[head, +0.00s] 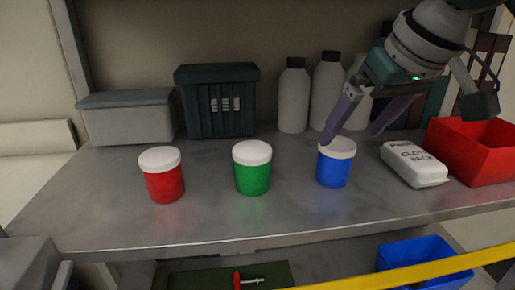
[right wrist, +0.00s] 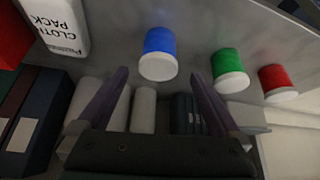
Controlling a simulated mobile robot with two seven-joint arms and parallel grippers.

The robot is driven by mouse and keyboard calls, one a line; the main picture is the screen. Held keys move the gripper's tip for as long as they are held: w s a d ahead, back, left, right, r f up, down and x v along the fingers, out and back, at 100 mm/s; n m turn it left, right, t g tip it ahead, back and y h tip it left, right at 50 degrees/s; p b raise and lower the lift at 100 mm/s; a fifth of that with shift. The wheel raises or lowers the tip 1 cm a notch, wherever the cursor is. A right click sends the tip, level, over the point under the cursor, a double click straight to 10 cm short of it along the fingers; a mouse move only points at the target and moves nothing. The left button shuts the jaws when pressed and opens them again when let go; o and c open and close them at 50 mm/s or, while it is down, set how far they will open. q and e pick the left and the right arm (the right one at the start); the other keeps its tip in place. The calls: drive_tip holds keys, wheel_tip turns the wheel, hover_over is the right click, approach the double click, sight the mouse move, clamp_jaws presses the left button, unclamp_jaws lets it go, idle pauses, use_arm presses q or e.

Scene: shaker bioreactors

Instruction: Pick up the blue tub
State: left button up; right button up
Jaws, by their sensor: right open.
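The blue tub (head: 333,170) with a white lid stands upright on the grey metal bench, to the right of the green tub. My right gripper (head: 350,133) is open and empty, above and just behind the blue tub, with one finger overlapping the lid in the head view. In the right wrist view the blue tub (right wrist: 159,52) lies ahead, between the lines of the two purple fingers (right wrist: 162,88) and beyond their tips. I cannot tell from the head view whether the finger touches the lid. My left gripper is not in view.
A green tub (head: 252,174) and a red tub (head: 163,181) stand to the left. A white cloth pack (head: 414,165) and a red bin (head: 475,155) are close on the right. White bottles (head: 294,98), a dark crate (head: 218,118) and a grey box (head: 128,121) line the back. The front bench strip is clear.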

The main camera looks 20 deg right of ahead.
sight(341, 145)
drive_tip(key=x, duration=0.7)
drive_tip(key=shift+w+d+f+b, duration=0.1)
drive_tip(key=shift+w+f+b, duration=0.1)
drive_tip(key=shift+b, duration=0.2)
drive_tip(key=c, duration=1.4)
drive_tip(key=shift+o, duration=0.2)
drive_tip(key=shift+r, duration=0.15)
